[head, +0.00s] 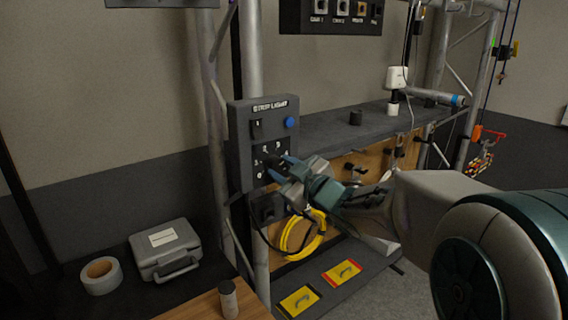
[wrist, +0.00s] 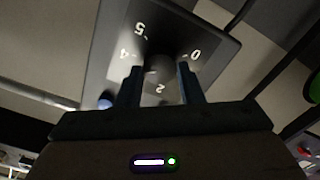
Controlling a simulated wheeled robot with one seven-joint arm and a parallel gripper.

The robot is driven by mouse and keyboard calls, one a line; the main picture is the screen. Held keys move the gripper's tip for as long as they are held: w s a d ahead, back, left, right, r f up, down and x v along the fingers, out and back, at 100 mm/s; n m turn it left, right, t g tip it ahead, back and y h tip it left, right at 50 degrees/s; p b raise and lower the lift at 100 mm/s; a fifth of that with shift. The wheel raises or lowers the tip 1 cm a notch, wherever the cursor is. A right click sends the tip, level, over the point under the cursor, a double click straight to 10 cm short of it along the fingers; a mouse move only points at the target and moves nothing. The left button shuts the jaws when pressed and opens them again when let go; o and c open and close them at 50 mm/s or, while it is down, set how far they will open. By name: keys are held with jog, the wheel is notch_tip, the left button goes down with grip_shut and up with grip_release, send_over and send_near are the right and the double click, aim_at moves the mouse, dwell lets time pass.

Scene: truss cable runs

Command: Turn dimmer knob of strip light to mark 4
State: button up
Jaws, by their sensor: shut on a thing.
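The strip light box (head: 240,165) is a dark panel on the truss, labelled STRIP LIGHT, with a blue button (head: 291,122), a small switch (head: 257,128) and a dial of white numbers. My gripper (head: 278,167) reaches it from the right with its fingers at the dial. In the wrist view the dark round dimmer knob (wrist: 160,67) sits between the two fingers of my gripper (wrist: 160,82), which is shut on it. Marks 5, 4, 2 and 0 show around the knob on the panel (wrist: 115,62). The fingers cover part of the dial, and I cannot make out the knob's pointer.
A truss upright (head: 252,60) stands behind the box. A yellow cable coil (head: 303,232) hangs below my gripper. A grey case (head: 165,248) and a tape roll (head: 101,275) lie at lower left. A dark shelf (head: 330,130) runs behind my arm.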

jog(key=shift+m+p, duration=0.65)
jog(key=shift+m, duration=0.85)
jog(key=shift+f, duration=0.1)
jog(key=o, duration=1)
jog(key=b+v, duration=0.1)
jog(key=v, duration=1.2)
jog(key=shift+s+d, duration=0.25)
jog(key=shift+s, duration=0.1)
